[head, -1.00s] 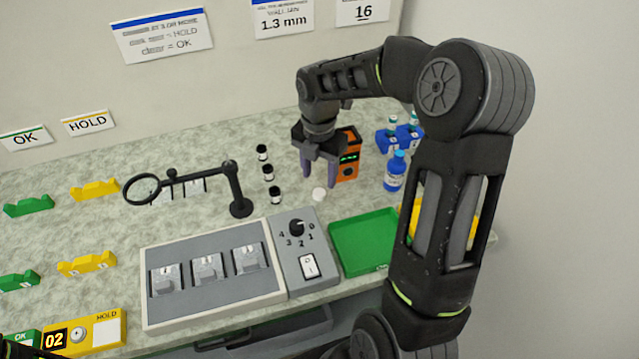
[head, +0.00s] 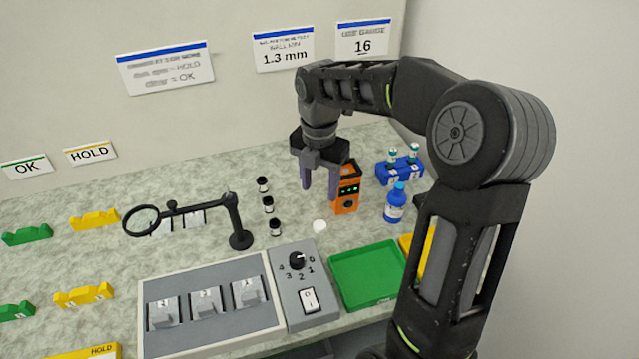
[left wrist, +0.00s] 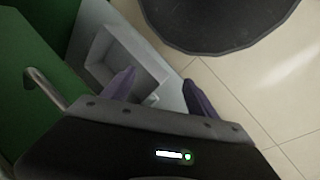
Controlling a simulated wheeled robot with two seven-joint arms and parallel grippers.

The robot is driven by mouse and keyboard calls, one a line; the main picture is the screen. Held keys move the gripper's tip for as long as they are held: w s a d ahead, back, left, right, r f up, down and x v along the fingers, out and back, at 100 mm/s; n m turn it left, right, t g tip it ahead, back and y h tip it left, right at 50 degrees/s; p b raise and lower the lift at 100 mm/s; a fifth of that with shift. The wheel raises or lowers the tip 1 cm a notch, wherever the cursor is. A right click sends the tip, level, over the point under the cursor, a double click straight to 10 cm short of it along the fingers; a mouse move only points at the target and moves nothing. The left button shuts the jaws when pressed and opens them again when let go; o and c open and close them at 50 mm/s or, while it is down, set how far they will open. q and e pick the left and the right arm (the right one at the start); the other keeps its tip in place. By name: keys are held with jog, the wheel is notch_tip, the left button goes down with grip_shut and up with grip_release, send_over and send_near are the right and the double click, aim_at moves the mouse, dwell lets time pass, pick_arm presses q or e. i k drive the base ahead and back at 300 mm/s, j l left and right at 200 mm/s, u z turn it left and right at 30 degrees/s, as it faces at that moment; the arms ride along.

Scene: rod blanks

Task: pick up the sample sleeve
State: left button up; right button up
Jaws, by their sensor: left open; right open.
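A small white round piece (head: 320,226), which looks like the sample sleeve though I cannot be sure, stands on the bench in the head view, left of the orange device. My right gripper (head: 320,191) points down with its fingers apart and empty, above and behind that piece in the picture and not touching it. My left gripper is out of the head view. In the left wrist view my left gripper (left wrist: 158,92) is open with nothing between its fingers, over a grey bin and the floor.
The orange device (head: 346,190) with green lights stands right beside my right gripper. A blue bottle (head: 395,205), several dark-capped vials (head: 268,205), a magnifier (head: 232,215), a green tray (head: 366,275) and a grey dial panel (head: 304,285) surround the white piece.

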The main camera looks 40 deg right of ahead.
aim_at(268, 202)
jog(key=k+j, duration=0.8)
jog(key=j, duration=0.15)
